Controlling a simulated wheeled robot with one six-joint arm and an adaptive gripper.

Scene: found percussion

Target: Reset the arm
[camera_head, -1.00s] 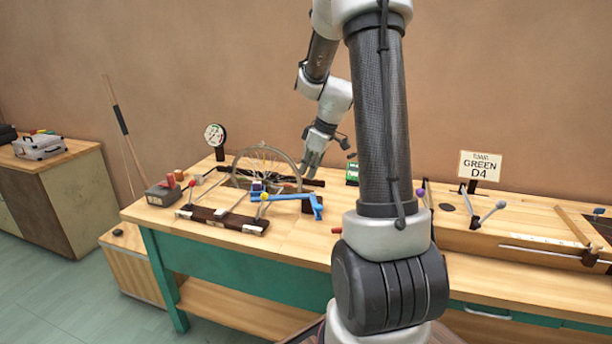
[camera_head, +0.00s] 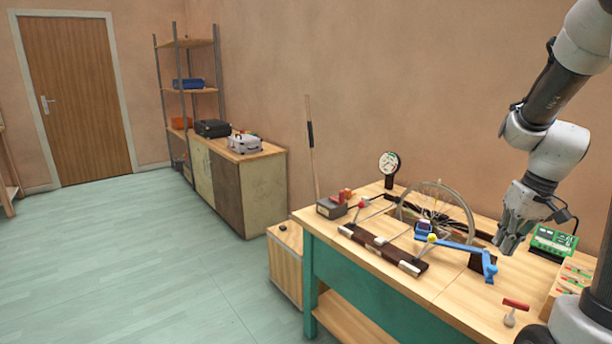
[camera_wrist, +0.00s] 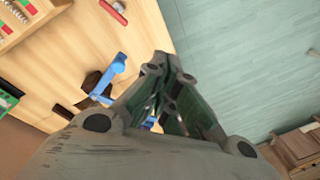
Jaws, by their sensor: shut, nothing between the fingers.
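My gripper (camera_head: 508,243) is at the right of the head view, above the workbench (camera_head: 375,285) and beside the spoked wheel (camera_head: 440,205). Its fingers point down and are closed together with nothing between them. In the wrist view my gripper (camera_wrist: 163,62) also shows with its fingertips together. A blue bracket (camera_head: 470,250) lies on the bench just below and left of the gripper; part of it shows behind the fingers in the wrist view (camera_wrist: 118,68).
A dark bar with pale blocks (camera_head: 385,250), a dial gauge (camera_head: 390,163) and a green device (camera_head: 553,240) are on the bench. A red-handled tool (camera_head: 513,310) is near its front. A cabinet (camera_head: 262,190) and shelf (camera_head: 190,88) stand behind. Open floor (camera_head: 150,260) lies left.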

